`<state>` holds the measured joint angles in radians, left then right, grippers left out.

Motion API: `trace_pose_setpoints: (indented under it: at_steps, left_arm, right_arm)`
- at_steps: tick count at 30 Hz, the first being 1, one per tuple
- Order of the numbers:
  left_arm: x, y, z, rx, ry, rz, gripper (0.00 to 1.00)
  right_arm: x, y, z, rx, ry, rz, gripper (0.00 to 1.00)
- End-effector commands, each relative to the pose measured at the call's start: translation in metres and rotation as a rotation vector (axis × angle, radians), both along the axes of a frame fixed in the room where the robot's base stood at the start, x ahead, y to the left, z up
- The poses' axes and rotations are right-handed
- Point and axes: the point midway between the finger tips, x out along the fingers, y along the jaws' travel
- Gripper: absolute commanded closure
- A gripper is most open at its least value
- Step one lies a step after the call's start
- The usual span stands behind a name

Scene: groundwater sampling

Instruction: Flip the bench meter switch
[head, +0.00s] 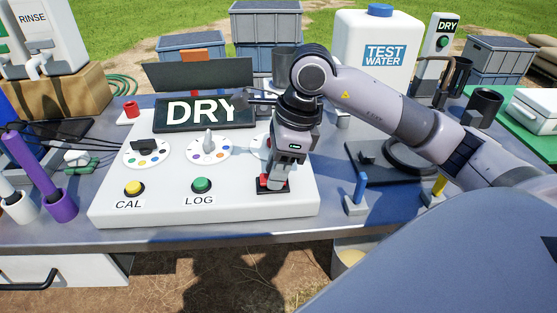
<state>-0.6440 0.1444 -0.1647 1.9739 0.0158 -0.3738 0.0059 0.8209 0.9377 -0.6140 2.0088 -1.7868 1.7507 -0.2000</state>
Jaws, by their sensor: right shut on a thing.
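The white bench meter (250,213) lies on the grey table. Its dark display (204,112) reads DRY. A switch with a red part on a black base (264,184) sits at the meter's front right. My right gripper (276,184) points down onto this switch, and its fingers are shut on it. The fingers partly hide the switch, so its position is unclear. A yellow CAL button (134,188), a green LOG button (202,186) and dials with a black knob (145,147) and a grey knob (209,143) are on the meter. My left gripper is not in view.
A TEST WATER container (378,47) stands behind my right arm. Purple (60,205) and white tubes stand left of the meter. A blue-handled holder (358,193) and a black round stand (405,158) are on its right. The table's front edge runs just before the meter.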

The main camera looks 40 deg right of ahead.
Motion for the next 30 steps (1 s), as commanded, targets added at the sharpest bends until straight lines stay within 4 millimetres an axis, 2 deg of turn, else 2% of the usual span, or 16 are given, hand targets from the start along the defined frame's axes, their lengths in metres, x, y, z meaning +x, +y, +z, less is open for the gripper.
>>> trace_pose_setpoints:
  at_steps: [2,12,23,24,26,30]
  left_arm:
    - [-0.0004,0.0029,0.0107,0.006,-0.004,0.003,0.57]
    - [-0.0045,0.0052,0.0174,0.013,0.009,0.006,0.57]
    - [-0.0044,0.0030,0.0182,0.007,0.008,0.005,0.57]
    - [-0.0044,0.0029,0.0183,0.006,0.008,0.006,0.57]
    - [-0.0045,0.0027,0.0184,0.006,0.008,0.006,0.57]
    - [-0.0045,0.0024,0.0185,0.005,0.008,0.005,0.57]
  right_arm:
    - [0.0014,0.0031,0.0065,-0.047,0.030,0.003,0.99]
    - [0.0043,0.0076,0.0027,-0.218,0.133,0.001,0.99]
    - [0.0045,0.0071,0.0017,-0.233,0.140,-0.001,0.99]
    - [0.0045,0.0071,0.0017,-0.233,0.140,-0.001,0.62]
    - [0.0044,0.0071,0.0018,-0.233,0.140,-0.001,0.43]
    - [0.0043,0.0070,0.0016,-0.232,0.140,0.000,0.43]
